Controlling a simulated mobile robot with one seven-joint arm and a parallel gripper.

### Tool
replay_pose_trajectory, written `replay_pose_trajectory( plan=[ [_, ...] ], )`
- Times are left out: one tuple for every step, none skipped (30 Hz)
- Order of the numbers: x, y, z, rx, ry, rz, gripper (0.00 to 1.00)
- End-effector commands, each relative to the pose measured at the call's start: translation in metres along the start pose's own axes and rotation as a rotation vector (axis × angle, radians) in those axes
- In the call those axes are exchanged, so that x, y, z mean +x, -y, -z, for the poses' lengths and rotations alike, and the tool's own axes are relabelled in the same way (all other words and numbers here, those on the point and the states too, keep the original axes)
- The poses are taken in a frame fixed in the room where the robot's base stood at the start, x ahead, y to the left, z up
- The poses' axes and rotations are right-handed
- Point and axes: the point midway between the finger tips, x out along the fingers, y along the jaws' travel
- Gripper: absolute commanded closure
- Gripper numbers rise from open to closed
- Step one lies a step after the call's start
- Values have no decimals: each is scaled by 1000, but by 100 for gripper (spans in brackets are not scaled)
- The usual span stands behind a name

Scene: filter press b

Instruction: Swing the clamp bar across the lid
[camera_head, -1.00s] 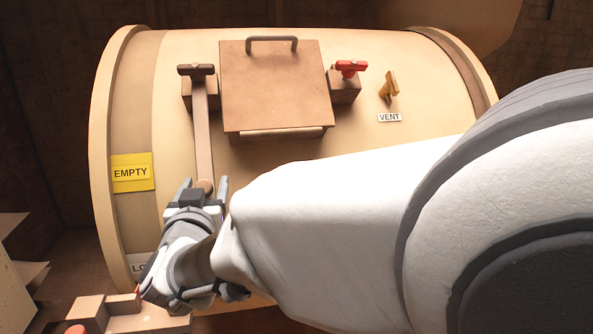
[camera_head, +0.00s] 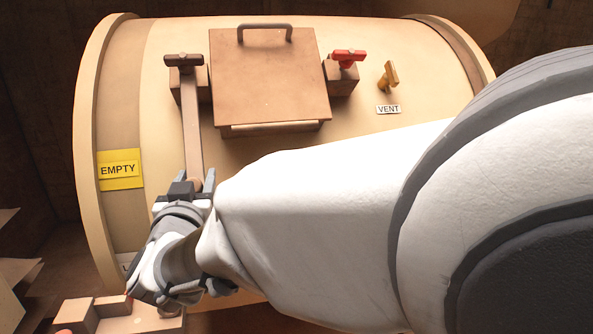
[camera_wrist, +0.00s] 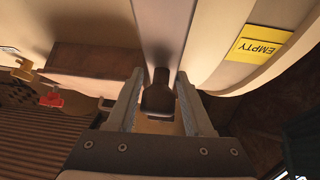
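The lid (camera_head: 268,78) is a brown square plate with a grey handle along its top edge, on the cream drum. The clamp bar (camera_head: 191,122) is a long brown bar left of the lid and runs down beside it, not across it. Its upper end is at a dark T-shaped piece. My gripper (camera_head: 195,181) is at the bar's lower end. In the wrist view, the two fingers of my gripper (camera_wrist: 158,105) stand apart on either side of the clamp bar (camera_wrist: 166,35), with gaps visible. A dark knob-like piece shows between them. I cannot tell contact.
A red handle (camera_head: 348,57) on a brown block is right of the lid. A yellow vent lever (camera_head: 389,76) stands farther right. A yellow EMPTY label (camera_head: 120,170) is on the drum at left. Brown blocks (camera_head: 100,312) are below my gripper.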

Motion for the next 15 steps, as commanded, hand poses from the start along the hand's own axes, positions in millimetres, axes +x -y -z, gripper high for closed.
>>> replay_pose_trajectory(
  plan=[
    [0, -1, 0, 1, 0, -4, 64],
    [0, -2, 0, 1, 0, -4, 69],
    [0, -2, 0, 1, 0, -5, 77],
    [1, -2, 0, 0, 0, -5, 82],
    [1, -2, 0, 1, 0, -5, 87],
    [1, -2, 0, 1, 0, -6, 95],
    [1, -2, 0, 1, 0, -6, 100],
    [1, -3, 0, 1, 0, -7, 100],
    [1, -3, 0, 1, 0, -7, 100],
    [1, -3, 0, 1, 0, -8, 100],
    [1, -3, 0, 1, 0, -8, 100],
    [1, -3, 0, 1, 0, -9, 100],
    [1, -3, 0, 1, 0, -9, 100],
    [1, -4, 0, 1, 0, -9, 100],
    [1, -4, 0, 1, 0, -10, 100]
  ],
)
